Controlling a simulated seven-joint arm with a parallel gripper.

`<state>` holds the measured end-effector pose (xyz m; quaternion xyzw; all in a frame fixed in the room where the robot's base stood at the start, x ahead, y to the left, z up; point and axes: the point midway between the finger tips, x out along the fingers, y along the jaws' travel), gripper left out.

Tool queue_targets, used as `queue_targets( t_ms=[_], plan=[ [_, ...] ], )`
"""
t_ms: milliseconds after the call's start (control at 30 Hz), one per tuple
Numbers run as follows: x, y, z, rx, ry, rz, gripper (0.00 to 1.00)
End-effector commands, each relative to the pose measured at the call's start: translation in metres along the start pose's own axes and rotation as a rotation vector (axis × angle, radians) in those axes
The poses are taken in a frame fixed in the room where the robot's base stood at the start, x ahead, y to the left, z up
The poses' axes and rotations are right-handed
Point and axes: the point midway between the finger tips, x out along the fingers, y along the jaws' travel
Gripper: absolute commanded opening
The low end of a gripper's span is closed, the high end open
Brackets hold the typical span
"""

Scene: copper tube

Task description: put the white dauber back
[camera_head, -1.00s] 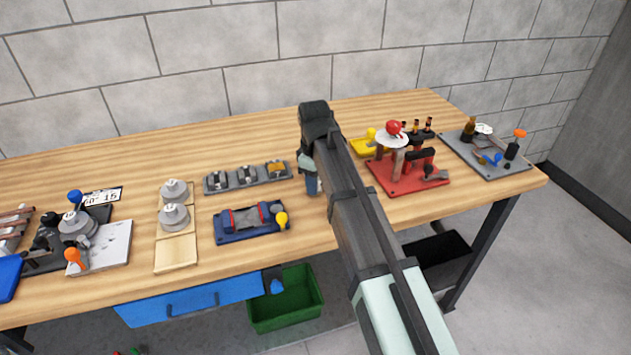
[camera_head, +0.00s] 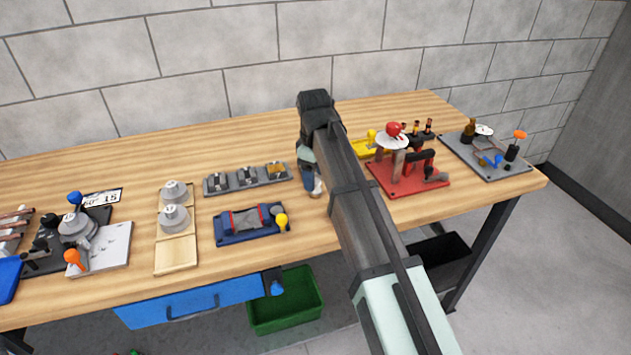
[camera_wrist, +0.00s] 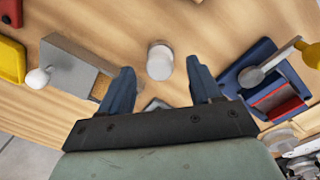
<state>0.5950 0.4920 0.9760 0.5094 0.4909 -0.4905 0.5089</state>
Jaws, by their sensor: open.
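A short white cylinder (camera_wrist: 160,60), which looks like the white dauber, is on the wooden bench in the wrist view. My gripper (camera_wrist: 163,78) is open, with its two blue fingers on either side below the cylinder in the picture. No contact with it shows. In the head view my gripper (camera_head: 311,180) is low over the bench, right of the blue fixture. The arm hides part of that area there, and the cylinder is not clear. A white ball (camera_wrist: 37,78) on a grey block (camera_wrist: 70,70) is at left in the wrist view.
A blue fixture (camera_head: 225,238) with a yellow knob (camera_head: 281,220) is left of my gripper. Behind it is a grey tray (camera_head: 212,188). A red fixture (camera_head: 405,190) and a yellow tray (camera_head: 366,150) are at right. Bare wood lies behind my gripper.

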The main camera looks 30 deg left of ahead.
Motion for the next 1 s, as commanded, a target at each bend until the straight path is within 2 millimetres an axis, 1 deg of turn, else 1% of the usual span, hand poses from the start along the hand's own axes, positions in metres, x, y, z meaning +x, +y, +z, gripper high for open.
queue_targets(
  t_ms=[33, 200, 400, 500, 700, 1000],
  plan=[
    [-0.011, 0.001, -0.001, 0.0, 0.002, 0.002, 0.64],
    [-0.041, 0.001, -0.001, 0.0, 0.001, 0.001, 0.64],
    [-0.069, 0.001, -0.001, 0.0, 0.0, 0.001, 0.64],
    [-0.078, 0.001, -0.001, 0.0, 0.0, 0.001, 0.64],
    [-0.087, 0.0, 0.0, 0.0, -0.001, 0.0, 0.64],
    [-0.088, 0.0, 0.0, 0.0, -0.001, 0.0, 0.64]
  ],
)
